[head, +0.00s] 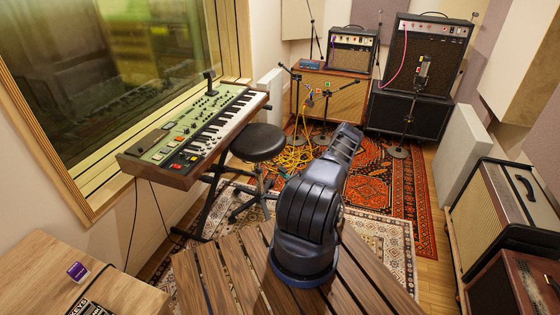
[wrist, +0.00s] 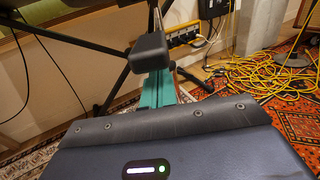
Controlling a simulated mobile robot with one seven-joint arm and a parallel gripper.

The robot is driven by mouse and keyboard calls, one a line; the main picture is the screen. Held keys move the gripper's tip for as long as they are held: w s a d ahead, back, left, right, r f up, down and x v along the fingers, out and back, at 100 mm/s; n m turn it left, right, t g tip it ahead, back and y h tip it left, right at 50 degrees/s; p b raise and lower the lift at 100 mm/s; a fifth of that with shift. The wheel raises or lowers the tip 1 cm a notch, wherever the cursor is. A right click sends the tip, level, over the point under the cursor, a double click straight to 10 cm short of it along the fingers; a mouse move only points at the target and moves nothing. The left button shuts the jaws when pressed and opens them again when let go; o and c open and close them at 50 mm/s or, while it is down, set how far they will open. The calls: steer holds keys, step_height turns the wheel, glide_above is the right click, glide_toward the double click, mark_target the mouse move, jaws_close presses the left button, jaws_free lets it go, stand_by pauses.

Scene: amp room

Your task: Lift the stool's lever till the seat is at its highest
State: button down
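The stool (head: 258,141) has a round black seat on a dark legged base. It stands on the patterned rug, right of the keyboard. I cannot make out its lever in the head view, where my arm stands just right of the stool and my gripper is hidden. In the wrist view, my gripper (wrist: 153,90) shows as a teal bar beyond its dark housing. A small black block (wrist: 148,50) lies at the bar's far end with a thin rod above it. I cannot tell whether it is the lever's handle, nor whether they touch. The finger gap is hidden.
The keyboard (head: 195,132) sits on a black stand beside the window. Yellow cables (wrist: 265,75) lie on the floor near a power strip (wrist: 188,38). A slatted wooden table (head: 215,278) is in front. Amplifiers (head: 425,55) stand at the back and right.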

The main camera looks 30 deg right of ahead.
steer(key=shift+f, duration=0.75)
steer(key=v, duration=1)
stand_by(0.5)
